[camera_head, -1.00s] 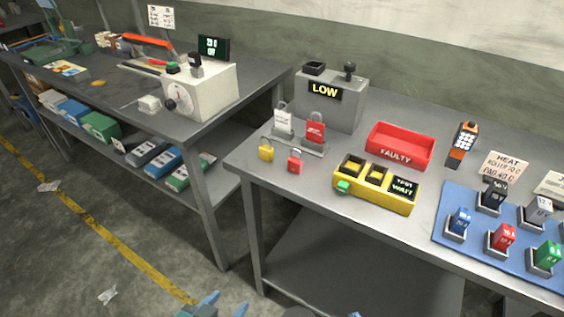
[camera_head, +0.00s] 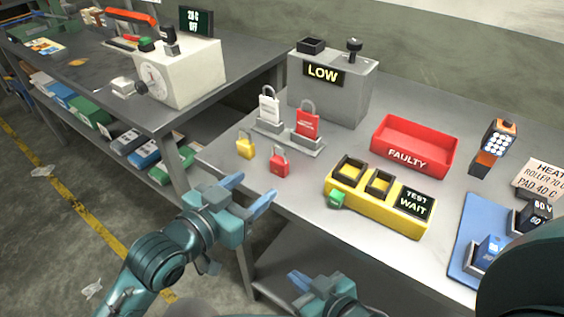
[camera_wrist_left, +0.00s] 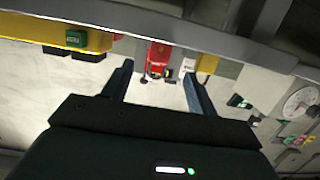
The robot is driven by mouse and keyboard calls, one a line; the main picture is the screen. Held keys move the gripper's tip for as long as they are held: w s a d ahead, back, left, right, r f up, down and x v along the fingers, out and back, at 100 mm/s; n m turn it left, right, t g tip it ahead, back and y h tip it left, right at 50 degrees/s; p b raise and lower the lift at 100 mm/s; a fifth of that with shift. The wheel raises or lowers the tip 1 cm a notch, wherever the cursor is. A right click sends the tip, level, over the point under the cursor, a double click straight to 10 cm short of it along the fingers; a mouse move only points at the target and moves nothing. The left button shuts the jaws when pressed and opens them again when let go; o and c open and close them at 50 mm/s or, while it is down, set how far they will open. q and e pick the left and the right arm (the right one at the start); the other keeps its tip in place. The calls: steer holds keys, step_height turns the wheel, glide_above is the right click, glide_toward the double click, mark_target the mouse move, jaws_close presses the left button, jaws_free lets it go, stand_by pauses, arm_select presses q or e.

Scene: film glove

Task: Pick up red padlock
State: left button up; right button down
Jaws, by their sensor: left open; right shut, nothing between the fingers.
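A small red padlock (camera_head: 279,162) sits on the bench top near its front edge. A larger red padlock (camera_head: 307,120) stands upright on a grey stand behind it, beside a white padlock (camera_head: 269,106). A small yellow padlock (camera_head: 245,145) is left of the small red one. My left gripper (camera_head: 252,190) is open and empty, in front of the bench edge and apart from the padlocks. In the left wrist view, red (camera_wrist_left: 159,54) shows between its spread fingers; I cannot tell which red padlock parts these are. My right gripper (camera_head: 322,284) is shut and empty, low at the bottom.
A yellow tester (camera_head: 380,205) with a green button lies right of the padlocks. A red FAULTY bin (camera_head: 414,147) and a grey LOW box (camera_head: 331,88) stand behind. The bench's front edge lies close to my left gripper. A second bench (camera_head: 230,90) is at left.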

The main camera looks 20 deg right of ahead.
mark_target(276, 166)
arm_select(q)
steer(key=x, duration=0.4)
steer(key=shift+w+d, duration=0.2)
steer(key=shift+r+x, duration=0.15)
steer(key=shift+x, duration=0.7)
steer(key=shift+r+x, duration=0.15)
steer(key=shift+x, duration=0.7)
steer(key=shift+r+x, duration=0.2)
steer(key=shift+x, duration=0.65)
steer(key=shift+d+f, duration=0.1)
steer(key=shift+c, duration=0.6)
steer(key=c, duration=1.1)
